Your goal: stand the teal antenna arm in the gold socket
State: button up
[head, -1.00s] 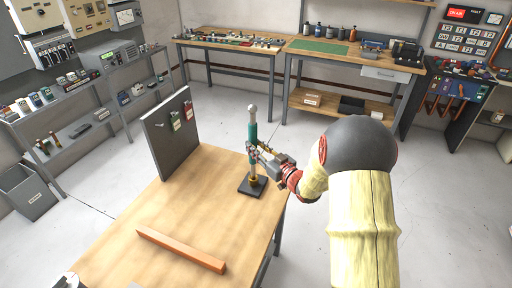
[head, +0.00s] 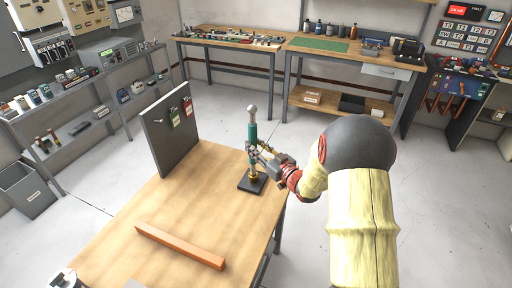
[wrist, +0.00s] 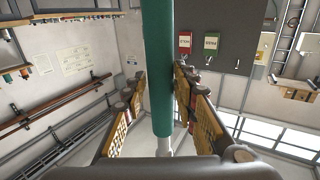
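The teal antenna arm (head: 252,131) stands upright at the table's far right corner, with a pale ball at its top. Its lower end meets the gold socket (head: 254,177) on a black square base (head: 244,185); how deep it sits is hidden. My gripper (head: 260,150) is level with the arm's middle, coming from the right. In the wrist view, the teal arm (wrist: 157,60) runs between the two fingers of my gripper (wrist: 161,88). The fingers are apart, with a narrow gap visible on each side of the arm. The socket is not visible there.
An orange bar (head: 180,247) lies across the front of the wooden table (head: 190,205). A grey upright panel (head: 165,140) with red and green tags stands at the table's left edge. The tabletop between the bar and the socket base is clear.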

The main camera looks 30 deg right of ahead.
jog(key=o, duration=0.4)
jog(key=shift+f, duration=0.1)
jog(key=shift+s, duration=0.1)
jog(key=s+d, duration=0.1)
jog(key=s, duration=1)
jog(key=shift+s+d, duration=0.35)
